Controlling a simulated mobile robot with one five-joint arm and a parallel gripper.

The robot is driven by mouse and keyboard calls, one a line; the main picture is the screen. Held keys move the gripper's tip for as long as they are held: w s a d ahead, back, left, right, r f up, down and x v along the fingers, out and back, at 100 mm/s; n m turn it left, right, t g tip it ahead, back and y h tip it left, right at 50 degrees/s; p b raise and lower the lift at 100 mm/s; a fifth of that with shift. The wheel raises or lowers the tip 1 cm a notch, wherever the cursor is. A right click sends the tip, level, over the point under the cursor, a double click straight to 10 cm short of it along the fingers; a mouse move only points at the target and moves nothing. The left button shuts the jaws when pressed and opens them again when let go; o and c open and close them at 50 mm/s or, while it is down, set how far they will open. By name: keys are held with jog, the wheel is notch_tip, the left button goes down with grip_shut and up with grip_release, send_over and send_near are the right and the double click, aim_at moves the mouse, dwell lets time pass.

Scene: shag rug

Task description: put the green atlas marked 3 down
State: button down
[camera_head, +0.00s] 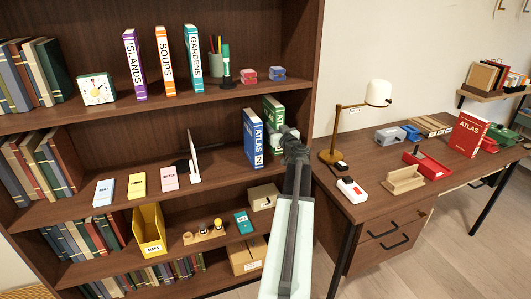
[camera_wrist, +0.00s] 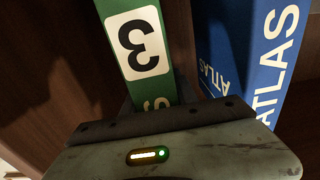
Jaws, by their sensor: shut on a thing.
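The green atlas marked 3 (camera_head: 273,110) is upright at the right end of the bookcase's middle shelf, just right of the blue atlas marked 2 (camera_head: 253,140). My gripper (camera_head: 292,150) is shut on the lower part of the green atlas. In the wrist view the green spine with its white 3 label (camera_wrist: 138,45) rises from my gripper (camera_wrist: 150,115). The blue atlas (camera_wrist: 240,60) stands to its right there, with a dark gap between them. The green atlas's bottom edge is hidden, so I cannot tell whether it touches the shelf.
The shelf (camera_head: 225,170) is bare in front of the blue atlas. The bookcase's side wall (camera_head: 311,90) is close on the right. A desk (camera_head: 370,190) with a lamp (camera_head: 378,93) and a red atlas (camera_head: 467,135) stands beyond it.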

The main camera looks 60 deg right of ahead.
jog(key=shift+f+b, duration=1.9)
jog(key=shift+f, duration=0.5)
jog(key=c, duration=1)
grip_release()
jog(key=shift+r, duration=0.1)
jog(key=shift+o, duration=0.2)
jog(key=shift+r, duration=0.1)
